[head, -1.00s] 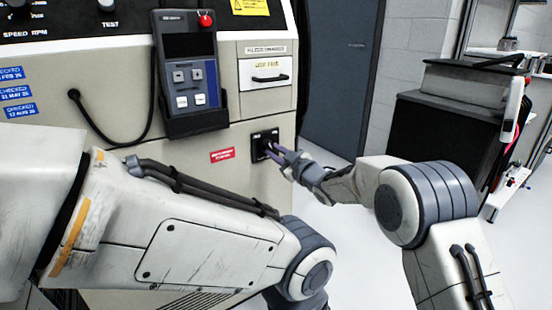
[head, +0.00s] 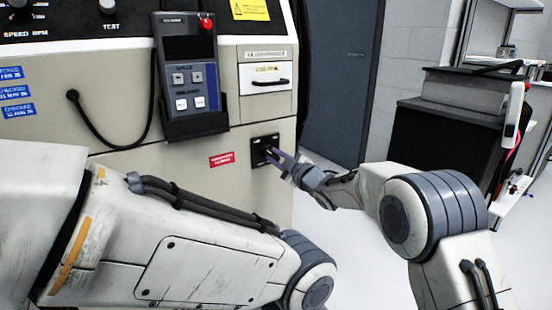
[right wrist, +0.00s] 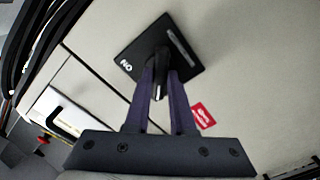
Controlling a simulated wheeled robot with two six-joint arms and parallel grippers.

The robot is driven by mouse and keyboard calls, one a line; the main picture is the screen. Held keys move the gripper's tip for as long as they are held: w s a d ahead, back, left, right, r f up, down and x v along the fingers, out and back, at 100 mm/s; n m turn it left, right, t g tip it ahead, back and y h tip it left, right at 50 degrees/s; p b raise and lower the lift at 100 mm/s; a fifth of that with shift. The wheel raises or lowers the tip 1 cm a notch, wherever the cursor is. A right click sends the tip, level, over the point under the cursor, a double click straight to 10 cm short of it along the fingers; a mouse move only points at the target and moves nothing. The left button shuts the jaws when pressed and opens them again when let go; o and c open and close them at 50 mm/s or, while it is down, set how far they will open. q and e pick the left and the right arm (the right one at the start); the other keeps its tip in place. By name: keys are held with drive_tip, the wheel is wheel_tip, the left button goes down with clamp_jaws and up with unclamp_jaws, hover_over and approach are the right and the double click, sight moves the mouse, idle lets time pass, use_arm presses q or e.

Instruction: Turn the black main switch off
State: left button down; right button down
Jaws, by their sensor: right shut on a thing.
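The main switch is a black square plate (head: 259,158) low on the right side of the beige machine. In the right wrist view the plate (right wrist: 190,50) carries a white "ON" mark at its left corner and a pale strip near another edge. Its black knob (right wrist: 158,86) stands out between my purple-grey fingers. My right gripper (head: 272,153) is at the plate; in the right wrist view its two fingers (right wrist: 160,80) are shut on the knob, one on each side. The fingers partly hide the knob and plate. My left arm crosses the lower left; its gripper is out of view.
A red label (head: 221,159) is left of the switch. Above are a drawer (head: 266,77) and a hand-held control box (head: 188,70) in a holder, with a hanging black cable (head: 97,135). A dark door (head: 341,75) and open floor lie to the right.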

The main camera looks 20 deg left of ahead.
drive_tip(key=c, duration=0.8)
unclamp_jaws()
drive_tip(key=shift+o, duration=0.2)
drive_tip(key=p+v, duration=0.1)
drive_tip(key=v, duration=0.9)
drive_tip(key=shift+d, duration=0.2)
drive_tip(key=shift+s, duration=0.2)
drive_tip(key=s+d+f+m+g+h, duration=0.4)
drive_tip(key=s+d, duration=0.3)
drive_tip(key=s, duration=0.6)
drive_tip(key=s+d+f+m+g+h, duration=0.4)
drive_tip(key=s+d, duration=0.3)
drive_tip(key=s, duration=0.6)
drive_tip(key=s+d+f+m+g+h, duration=0.4)
drive_tip(key=s+d, duration=0.3)
drive_tip(key=s, duration=0.6)
wheel_tip(320, 180, up, 35)
drive_tip(key=t+h+p, duration=0.1)
drive_tip(key=p, duration=3.3)
drive_tip(key=shift+a, duration=0.2)
